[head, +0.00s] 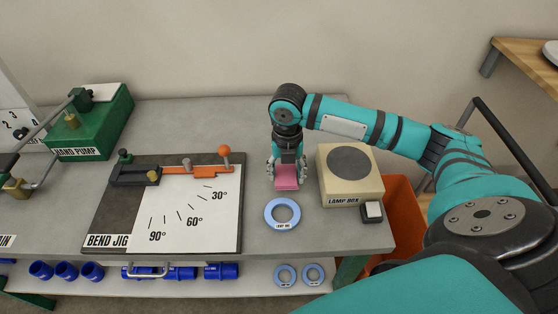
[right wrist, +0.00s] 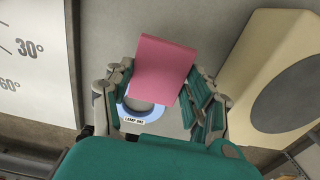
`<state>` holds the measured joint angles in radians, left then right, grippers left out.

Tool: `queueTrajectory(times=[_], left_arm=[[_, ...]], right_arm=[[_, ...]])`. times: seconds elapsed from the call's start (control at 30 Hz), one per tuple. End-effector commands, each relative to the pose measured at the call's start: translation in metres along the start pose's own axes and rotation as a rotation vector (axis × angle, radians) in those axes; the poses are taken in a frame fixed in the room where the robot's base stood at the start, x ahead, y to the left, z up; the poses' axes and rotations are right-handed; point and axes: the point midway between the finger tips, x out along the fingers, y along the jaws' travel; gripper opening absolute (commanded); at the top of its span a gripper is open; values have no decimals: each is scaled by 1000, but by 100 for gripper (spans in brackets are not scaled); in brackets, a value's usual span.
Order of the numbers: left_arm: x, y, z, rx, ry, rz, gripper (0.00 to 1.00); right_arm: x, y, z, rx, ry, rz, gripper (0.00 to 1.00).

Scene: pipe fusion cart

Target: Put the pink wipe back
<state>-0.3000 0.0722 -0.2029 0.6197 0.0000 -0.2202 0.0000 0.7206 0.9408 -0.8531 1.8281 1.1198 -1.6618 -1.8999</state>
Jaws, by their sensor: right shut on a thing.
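The pink wipe (head: 287,184) is a flat pink block between the fingers of my right gripper (head: 286,174), which points down at the grey bench between the bend jig and the lamp box. In the right wrist view the pink wipe (right wrist: 165,70) sits between both fingers of my right gripper (right wrist: 160,88), shut on it. The wipe hides part of the blue ring beyond it in that view. I cannot tell whether the wipe touches the bench. My left gripper is not in view.
A blue labelled ring (head: 282,213) lies on the bench just in front of the wipe. The lamp box (head: 346,192) stands close on the right, with an orange bin (head: 401,212) beyond. The bend jig (head: 125,205) and the green hand pump (head: 98,126) are on the left.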

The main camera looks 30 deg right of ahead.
Motion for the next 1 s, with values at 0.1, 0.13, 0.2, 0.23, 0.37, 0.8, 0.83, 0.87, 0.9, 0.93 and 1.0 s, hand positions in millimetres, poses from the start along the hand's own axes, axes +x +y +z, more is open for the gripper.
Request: queueTrajectory(times=[0.1, 0.13, 0.2, 0.23, 0.37, 0.8, 0.83, 0.87, 0.9, 0.93, 1.0], left_arm=[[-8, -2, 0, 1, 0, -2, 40], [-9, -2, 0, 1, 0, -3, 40], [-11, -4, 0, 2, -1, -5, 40], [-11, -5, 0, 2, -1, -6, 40], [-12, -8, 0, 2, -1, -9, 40], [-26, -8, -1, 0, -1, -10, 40], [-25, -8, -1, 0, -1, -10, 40], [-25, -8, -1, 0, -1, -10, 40], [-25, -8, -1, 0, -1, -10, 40], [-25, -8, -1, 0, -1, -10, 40], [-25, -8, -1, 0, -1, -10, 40]], right_arm=[[0, 6, 30, 3, 0, 2, 29], [1, 7, 35, 2, 0, 1, 29], [3, 9, 47, 1, 1, 0, 29], [4, 10, 50, 2, 1, 1, 29], [5, 11, 60, 0, 0, 1, 29], [42, 12, 67, -2, -1, 0, 29], [42, 12, 67, -2, -1, 0, 29], [42, 12, 67, -2, -1, 0, 29], [42, 12, 67, -2, -1, 0, 29], [42, 12, 67, -2, -1, 0, 29], [42, 12, 67, -1, -1, 0, 29]])
